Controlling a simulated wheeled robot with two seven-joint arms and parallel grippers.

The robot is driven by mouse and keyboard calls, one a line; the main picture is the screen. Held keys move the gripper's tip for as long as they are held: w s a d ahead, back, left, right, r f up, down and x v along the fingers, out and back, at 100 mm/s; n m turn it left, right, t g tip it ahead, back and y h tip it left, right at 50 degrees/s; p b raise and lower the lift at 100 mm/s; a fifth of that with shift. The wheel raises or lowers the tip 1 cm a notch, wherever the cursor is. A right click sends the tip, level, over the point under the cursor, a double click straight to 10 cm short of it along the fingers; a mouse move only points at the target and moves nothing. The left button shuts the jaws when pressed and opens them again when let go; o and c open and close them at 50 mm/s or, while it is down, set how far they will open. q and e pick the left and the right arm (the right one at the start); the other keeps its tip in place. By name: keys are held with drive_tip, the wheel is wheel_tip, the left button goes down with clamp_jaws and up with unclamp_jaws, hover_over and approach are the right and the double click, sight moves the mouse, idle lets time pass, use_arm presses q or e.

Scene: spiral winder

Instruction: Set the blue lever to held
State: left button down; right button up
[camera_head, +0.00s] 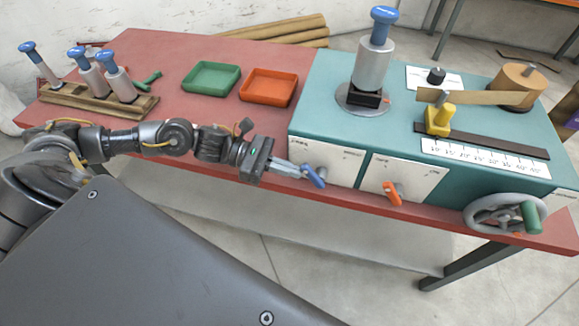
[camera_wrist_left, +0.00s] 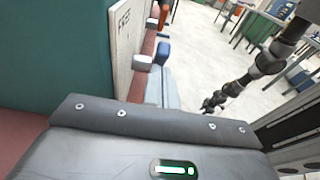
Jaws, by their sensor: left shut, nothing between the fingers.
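The blue lever (camera_head: 314,177) is on the left white plate (camera_head: 328,162) on the front of the teal machine. Its handle slants down and to the right from its pivot. My left gripper (camera_head: 299,172) is shut and empty, its fingertips just left of the lever. In the left wrist view the blue lever (camera_wrist_left: 163,52) shows just beyond the fingers (camera_wrist_left: 161,88), and the plate reads FREE near its top. I cannot tell whether the fingertips touch the lever. The head view does not show my right gripper; a small, distant arm end in the wrist view is unclear.
An orange lever (camera_head: 393,193) is on the neighbouring plate (camera_head: 405,178). A handwheel (camera_head: 481,226) with a green grip is further right. Green (camera_head: 211,77) and orange (camera_head: 268,86) trays lie on the red table (camera_head: 150,48). The space in front of the plates is open.

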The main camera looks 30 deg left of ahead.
use_arm(q)
drive_tip(key=shift+r, duration=0.2)
drive_tip(key=shift+d+r+y, duration=0.2)
drive_tip(key=shift+r+y, duration=0.15)
drive_tip(key=shift+y, duration=0.15)
drive_tip(key=d+b, duration=0.1)
drive_tip(key=b, duration=0.1)
drive_tip(key=shift+w+r+b, duration=0.1)
drive_tip(key=shift+w+b, duration=0.05)
drive_tip(key=shift+b, duration=0.25)
drive_tip(key=shift+a+r+b, duration=0.1)
drive_tip(key=shift+r+b, duration=0.15)
drive_tip(key=shift+b, duration=0.1)
drive_tip(key=shift+a+r, duration=0.15)
drive_tip(key=shift+a, duration=0.1)
drive_tip(key=shift+d, duration=0.15)
